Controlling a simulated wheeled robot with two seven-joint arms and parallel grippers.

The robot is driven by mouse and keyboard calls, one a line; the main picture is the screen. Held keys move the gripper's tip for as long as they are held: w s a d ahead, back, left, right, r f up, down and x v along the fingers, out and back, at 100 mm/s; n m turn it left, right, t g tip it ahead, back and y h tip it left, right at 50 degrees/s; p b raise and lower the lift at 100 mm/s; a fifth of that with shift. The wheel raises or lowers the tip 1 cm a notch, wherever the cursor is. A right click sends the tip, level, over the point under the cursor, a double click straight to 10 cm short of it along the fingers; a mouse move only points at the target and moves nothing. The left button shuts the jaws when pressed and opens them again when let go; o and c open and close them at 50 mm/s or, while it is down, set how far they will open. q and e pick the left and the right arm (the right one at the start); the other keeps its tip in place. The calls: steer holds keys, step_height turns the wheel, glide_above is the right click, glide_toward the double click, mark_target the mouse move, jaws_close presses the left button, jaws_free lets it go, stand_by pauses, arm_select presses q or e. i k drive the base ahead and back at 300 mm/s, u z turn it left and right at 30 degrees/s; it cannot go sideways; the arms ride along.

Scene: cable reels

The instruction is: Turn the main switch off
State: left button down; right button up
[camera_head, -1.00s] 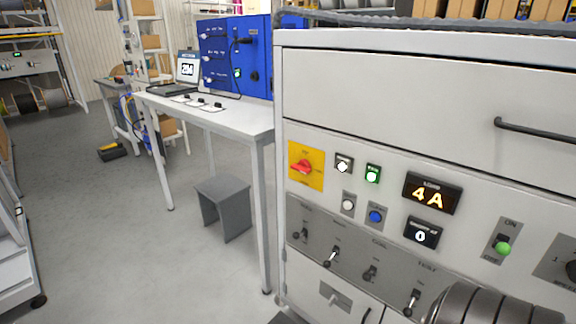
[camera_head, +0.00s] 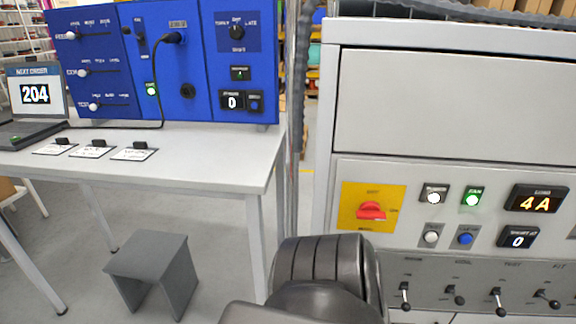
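The main switch (camera_head: 371,211) is a red rotary knob on a yellow plate, at the left of the grey machine's control panel (camera_head: 474,238). Its small lettering is too blurred to read. A white lamp (camera_head: 433,196) and a green lamp (camera_head: 472,199) are lit to its right. The load display (camera_head: 536,201) reads 4 A, and a smaller display (camera_head: 517,239) reads 0. A dark grey link of my own arm shows at the bottom centre, below and left of the switch. Neither gripper is in view.
Several toggle levers (camera_head: 405,297) line the panel's lower part. To the left, a white table (camera_head: 200,155) bears a blue panel box (camera_head: 195,60), a laptop (camera_head: 33,100) and several small cards. A grey stool (camera_head: 150,268) stands under it. A narrow gap separates table and machine.

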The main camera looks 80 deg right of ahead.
mark_target(369, 210)
steer(key=i, duration=1.05)
steer(key=z, duration=2.75)
